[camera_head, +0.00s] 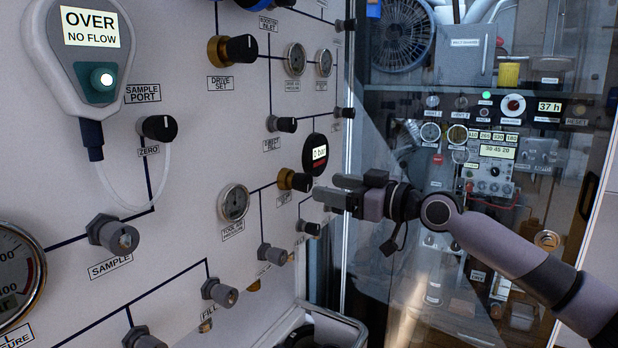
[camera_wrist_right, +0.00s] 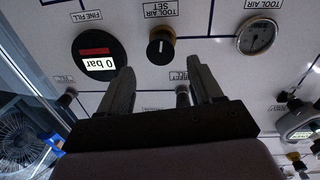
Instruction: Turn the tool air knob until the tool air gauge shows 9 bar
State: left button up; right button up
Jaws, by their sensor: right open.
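The tool air knob (camera_head: 294,180), black with a brass-coloured collar, sits on the white panel. In the right wrist view the knob (camera_wrist_right: 161,46) shows under an upside-down "TOOL AIR SET" label, its white mark about vertical in the picture. The round tool air gauge (camera_head: 233,203) is left of the knob; in the wrist view the gauge (camera_wrist_right: 257,35) is at upper right, its reading too small to tell. My right gripper (camera_head: 326,188) is open and empty, just off the panel. In the wrist view the knob appears just beyond the fingertips (camera_wrist_right: 160,70), between them, apparently untouched.
A black digital gauge (camera_head: 315,154) reading 0 bar is close above the gripper; it is labelled fine fill in the wrist view (camera_wrist_right: 99,58). Several smaller valve knobs (camera_head: 272,254) sit below. A handheld meter (camera_head: 90,50) reads "OVER NO FLOW". Glass (camera_head: 400,130) stands right of the panel.

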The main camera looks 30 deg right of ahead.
aim_at(308, 183)
jog(key=shift+w+a, duration=0.3)
jog(key=shift+w, duration=0.1)
jog(key=p+x, duration=0.2)
jog(key=x, duration=0.2)
jog(key=shift+w+a, duration=0.15)
jog(key=shift+w, duration=0.05)
jog(key=shift+p+x, duration=0.3)
jog(key=shift+x, duration=0.5)
